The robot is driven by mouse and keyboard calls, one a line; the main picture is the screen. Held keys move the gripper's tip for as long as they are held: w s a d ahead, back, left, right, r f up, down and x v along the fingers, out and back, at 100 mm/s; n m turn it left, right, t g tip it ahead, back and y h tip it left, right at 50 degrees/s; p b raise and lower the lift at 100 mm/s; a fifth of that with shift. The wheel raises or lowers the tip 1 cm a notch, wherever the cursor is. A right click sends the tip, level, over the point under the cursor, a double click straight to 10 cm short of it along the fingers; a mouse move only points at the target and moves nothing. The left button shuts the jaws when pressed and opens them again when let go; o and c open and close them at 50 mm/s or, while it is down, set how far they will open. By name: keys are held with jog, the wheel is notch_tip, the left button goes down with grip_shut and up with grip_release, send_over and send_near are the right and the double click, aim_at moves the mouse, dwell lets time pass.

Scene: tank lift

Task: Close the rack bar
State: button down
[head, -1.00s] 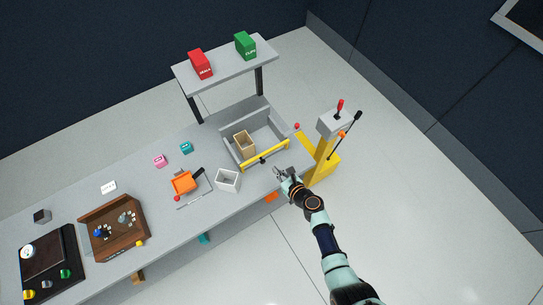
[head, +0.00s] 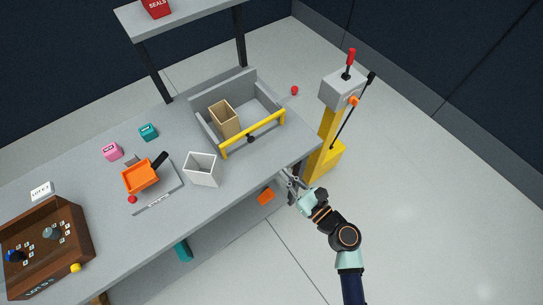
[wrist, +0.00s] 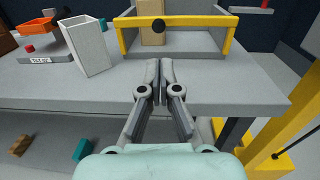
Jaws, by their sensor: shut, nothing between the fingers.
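The grey rack (head: 206,128) stands on the bench with a tan open box (head: 222,118) inside it. The yellow rack bar (head: 267,124) spans the rack's front, with a black round knob (head: 250,139) near its middle. In the wrist view the bar (wrist: 200,20) runs level across the top with a yellow leg at each end, and the knob (wrist: 158,26) is ahead of the fingers. My gripper (head: 290,182) is shut and empty, near the bench's front edge at its right end, apart from the bar. The fingers (wrist: 160,65) also show in the wrist view.
A white open bin (head: 201,170) stands left of the rack, beside an orange tray (head: 140,176). A yellow post with a grey box (head: 340,88) and levers stands right of the bench. A red ball-like knob (head: 294,90) shows behind the rack. Bench between bin and bar is clear.

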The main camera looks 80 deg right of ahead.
aim_at(253, 140)
jog(key=x, duration=1.3)
jog(key=shift+d+b, duration=0.1)
jog(key=shift+b, duration=0.3)
jog(key=shift+w, duration=0.15)
jog(key=shift+w+d+r+p, duration=0.25)
jog(key=shift+w+d+p, duration=0.05)
jog(key=shift+p, duration=0.1)
jog(key=shift+s+f, duration=0.1)
jog(key=shift+f, duration=0.05)
jog(key=shift+a, duration=0.1)
jog(key=p+v, duration=0.1)
jog(key=v, duration=1.3)
jog(key=shift+r, duration=0.25)
